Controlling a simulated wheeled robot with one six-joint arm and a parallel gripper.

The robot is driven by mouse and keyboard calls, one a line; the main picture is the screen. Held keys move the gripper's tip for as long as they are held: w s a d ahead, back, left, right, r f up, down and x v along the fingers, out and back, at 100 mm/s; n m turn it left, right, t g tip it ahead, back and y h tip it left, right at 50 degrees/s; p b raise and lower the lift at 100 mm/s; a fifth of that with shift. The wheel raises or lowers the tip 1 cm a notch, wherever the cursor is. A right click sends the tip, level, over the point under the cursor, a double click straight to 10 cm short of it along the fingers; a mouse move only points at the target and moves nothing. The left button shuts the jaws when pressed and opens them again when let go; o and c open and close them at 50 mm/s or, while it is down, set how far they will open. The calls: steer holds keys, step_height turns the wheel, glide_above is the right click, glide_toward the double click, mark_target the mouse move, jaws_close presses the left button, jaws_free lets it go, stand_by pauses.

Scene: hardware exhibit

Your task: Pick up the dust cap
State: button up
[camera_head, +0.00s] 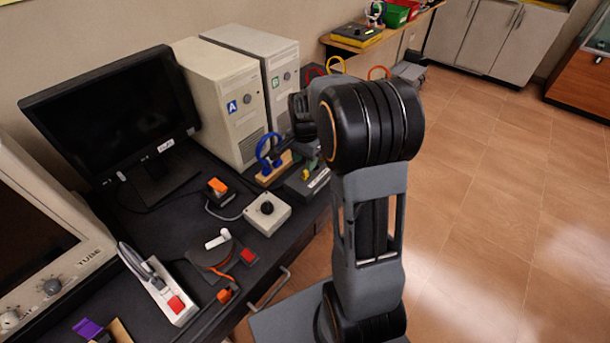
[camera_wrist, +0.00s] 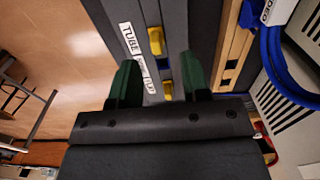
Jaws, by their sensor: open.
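In the wrist view, two small yellow pieces show on a dark grey box (camera_wrist: 183,25). The upper yellow piece (camera_wrist: 156,40) lies beyond my fingertips. The lower yellow piece (camera_wrist: 168,90) shows between my fingers; either could be the dust cap, and I cannot tell which. My gripper (camera_wrist: 157,75) is open over the box, its two dark green fingers apart with nothing visibly held. White labels (camera_wrist: 131,40), one reading "TUBE", run along the box beside the pieces. In the head view, the box (camera_head: 308,184) is partly hidden by my arm, with a yellow spot on it.
A blue ring on a wooden stand (camera_head: 268,165) stands just left of the box. Two computer towers (camera_head: 225,95) rise behind. A white box with a black knob (camera_head: 267,213) is nearer on the dark bench (camera_head: 175,222). Open tiled floor (camera_head: 490,200) lies right.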

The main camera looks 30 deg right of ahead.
mark_target(305, 175)
steer(key=f, duration=0.4)
steer(key=shift+s+f, duration=0.25)
steer(key=shift+f, duration=0.15)
jaws_close()
